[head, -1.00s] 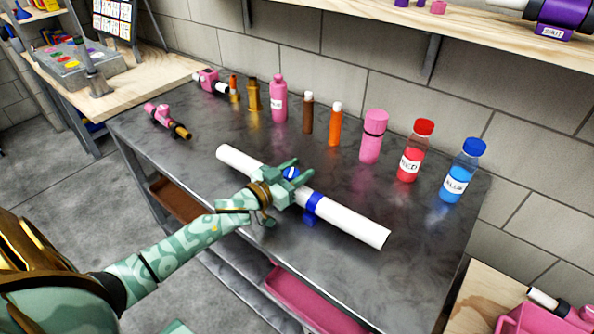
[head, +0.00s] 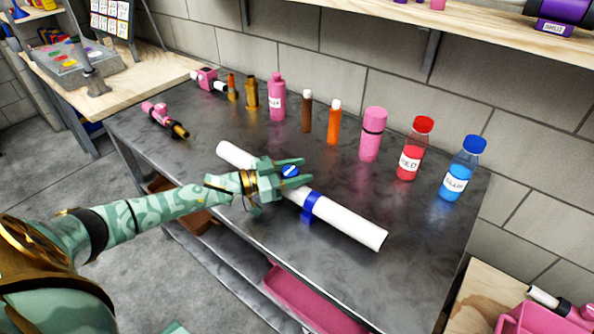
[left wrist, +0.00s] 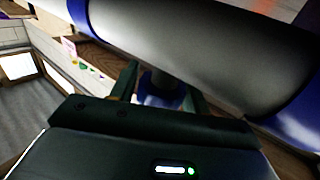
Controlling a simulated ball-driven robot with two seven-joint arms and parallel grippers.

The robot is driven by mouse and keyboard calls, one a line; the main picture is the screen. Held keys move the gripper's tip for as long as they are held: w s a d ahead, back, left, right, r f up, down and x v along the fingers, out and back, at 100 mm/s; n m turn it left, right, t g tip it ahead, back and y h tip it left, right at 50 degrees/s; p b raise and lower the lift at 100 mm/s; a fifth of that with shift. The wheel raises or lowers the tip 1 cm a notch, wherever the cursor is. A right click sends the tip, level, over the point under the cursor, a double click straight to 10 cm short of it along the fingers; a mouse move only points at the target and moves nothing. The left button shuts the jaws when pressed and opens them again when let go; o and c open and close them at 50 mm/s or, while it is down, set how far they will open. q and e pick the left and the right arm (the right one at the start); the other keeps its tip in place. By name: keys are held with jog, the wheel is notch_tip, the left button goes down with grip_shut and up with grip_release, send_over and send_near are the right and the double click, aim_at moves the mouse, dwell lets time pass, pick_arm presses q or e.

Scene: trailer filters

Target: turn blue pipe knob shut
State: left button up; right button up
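A white pipe (head: 345,222) with blue bands lies across the dark metal table. The blue knob (head: 290,171), with a white stripe, is on its upper middle part. My left gripper (head: 301,171) is at the pipe, its two green fingers on either side of the knob, pointing right in the head view. In the left wrist view the blue knob (left wrist: 160,88) stands between the two fingertips, with small gaps seeming to show beside it. The pipe (left wrist: 200,40) fills the top of that view. My right gripper is not in view.
Behind the pipe stand several bottles, among them a pink bottle (head: 373,135), a red bottle (head: 411,150) and a blue bottle (head: 459,170). A pink and brass fitting (head: 165,120) lies at the table's left. The table's right front is clear.

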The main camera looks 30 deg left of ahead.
pick_arm(q)
jog(key=shift+o, duration=0.9)
jog(key=p+v, duration=0.3)
jog(key=v, duration=1.3)
jog(key=shift+a, duration=0.15)
jog(key=shift+s, duration=0.1)
